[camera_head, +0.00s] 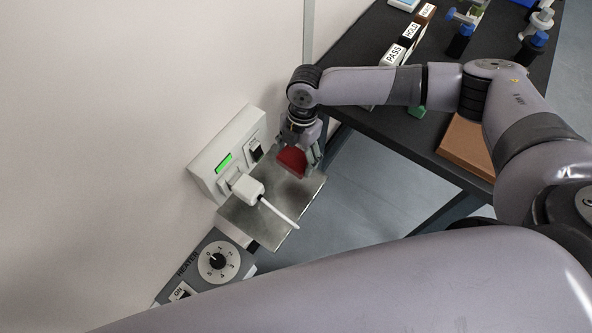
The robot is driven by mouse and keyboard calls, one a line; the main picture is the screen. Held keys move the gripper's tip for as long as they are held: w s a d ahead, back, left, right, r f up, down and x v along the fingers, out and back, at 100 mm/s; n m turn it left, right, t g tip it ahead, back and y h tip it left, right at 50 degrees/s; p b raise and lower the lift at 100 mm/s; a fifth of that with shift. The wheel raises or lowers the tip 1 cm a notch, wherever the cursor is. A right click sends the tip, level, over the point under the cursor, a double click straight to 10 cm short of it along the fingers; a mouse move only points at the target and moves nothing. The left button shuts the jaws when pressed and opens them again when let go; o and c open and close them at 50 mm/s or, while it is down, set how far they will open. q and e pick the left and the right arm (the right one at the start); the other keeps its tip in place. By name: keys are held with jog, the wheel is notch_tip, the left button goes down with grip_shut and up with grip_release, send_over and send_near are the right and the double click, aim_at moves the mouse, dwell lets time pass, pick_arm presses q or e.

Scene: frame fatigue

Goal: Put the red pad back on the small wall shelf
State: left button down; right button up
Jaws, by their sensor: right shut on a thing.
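The red pad (292,161) is in my right gripper (308,155), which is shut on it. The pad is over the far part of the small wall shelf (272,235), a grey metal plate. I cannot tell whether the pad touches the shelf. My right arm comes in from the right and reaches across the dark table to the shelf. My left gripper is not in view.
A white wall box (210,158) with a green display and a switch is beside the shelf, with a white plug and cable (248,188) in front. A heater dial (218,261) is below. The dark table (400,140) holds labelled blocks (396,55) and a brown board (468,146).

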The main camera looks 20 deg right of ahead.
aim_at(295, 179)
notch_tip(295, 179, down, 8)
jog(key=shift+r, duration=0.25)
jog(key=shift+f, duration=0.6)
jog(key=o, duration=0.5)
jog(key=shift+f, duration=0.2)
jog(key=o, duration=0.5)
jog(key=shift+r, duration=0.1)
